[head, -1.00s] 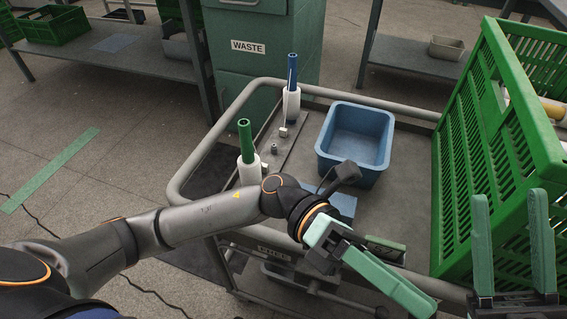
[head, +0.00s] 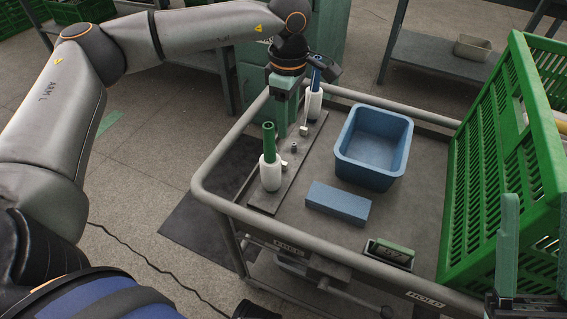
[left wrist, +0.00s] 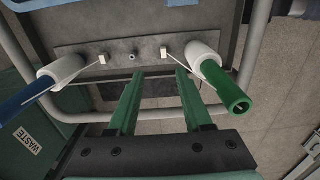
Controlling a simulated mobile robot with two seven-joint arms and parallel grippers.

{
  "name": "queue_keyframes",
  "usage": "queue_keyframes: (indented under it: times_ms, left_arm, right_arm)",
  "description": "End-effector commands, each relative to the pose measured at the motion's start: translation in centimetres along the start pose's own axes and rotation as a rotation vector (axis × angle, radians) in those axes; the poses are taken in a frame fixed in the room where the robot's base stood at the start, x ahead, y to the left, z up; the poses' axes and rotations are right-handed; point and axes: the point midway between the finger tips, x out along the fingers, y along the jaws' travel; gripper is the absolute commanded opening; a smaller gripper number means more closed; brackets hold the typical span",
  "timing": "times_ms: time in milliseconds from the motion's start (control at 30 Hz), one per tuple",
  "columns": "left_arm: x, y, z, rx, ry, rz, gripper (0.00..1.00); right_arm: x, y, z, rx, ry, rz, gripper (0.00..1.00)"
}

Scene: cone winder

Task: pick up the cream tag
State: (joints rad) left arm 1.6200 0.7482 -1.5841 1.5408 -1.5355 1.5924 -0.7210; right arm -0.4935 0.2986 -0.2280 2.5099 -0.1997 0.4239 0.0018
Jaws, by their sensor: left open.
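Two small cream tags sit on the grey strip at the trolley's left side. One tag (head: 284,163) is beside the green-tipped white cone (head: 270,170); it also shows in the left wrist view (left wrist: 163,53), with a thread running to that cone. The other tag (head: 304,131) is by the blue-tipped cone (head: 314,100) and shows in the left wrist view (left wrist: 103,59). My left gripper (head: 282,134) is above the strip, open and empty; in the left wrist view its fingertips (left wrist: 160,75) point toward the green cone's tag, just short of it. My right gripper (head: 537,200) is open at lower right.
A blue bin (head: 373,148) and a flat blue block (head: 338,202) stand on the trolley. A tall green crate (head: 500,170) blocks its right side. A small green-topped device (head: 390,252) sits at the front edge. The trolley's tube rail (head: 225,203) runs around it.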

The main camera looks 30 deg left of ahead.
Motion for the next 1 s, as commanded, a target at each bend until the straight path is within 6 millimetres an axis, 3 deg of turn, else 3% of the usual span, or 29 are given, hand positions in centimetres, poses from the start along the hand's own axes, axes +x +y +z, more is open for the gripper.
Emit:
queue_keyframes:
  times_ms: [300,567,900,1000]
  left_arm:
    - [5.7,-0.1,-0.1,-0.001,0.003,-0.001,0.50]
    - [7.4,-0.1,-0.1,0.000,0.001,0.000,0.50]
    - [11.9,-0.8,-0.3,0.000,0.001,-0.001,0.50]
    - [12.2,-0.8,-0.3,-0.001,-0.001,0.001,0.50]
  right_arm:
    - [-1.5,-0.9,1.5,0.036,-0.009,0.002,0.50]
    - [-1.9,-1.3,1.9,0.047,-0.016,-0.010,0.50]
    - [-3.3,-2.2,3.5,0.037,-0.021,-0.018,0.50]
    - [-3.3,-2.3,3.5,0.034,-0.022,-0.020,0.50]
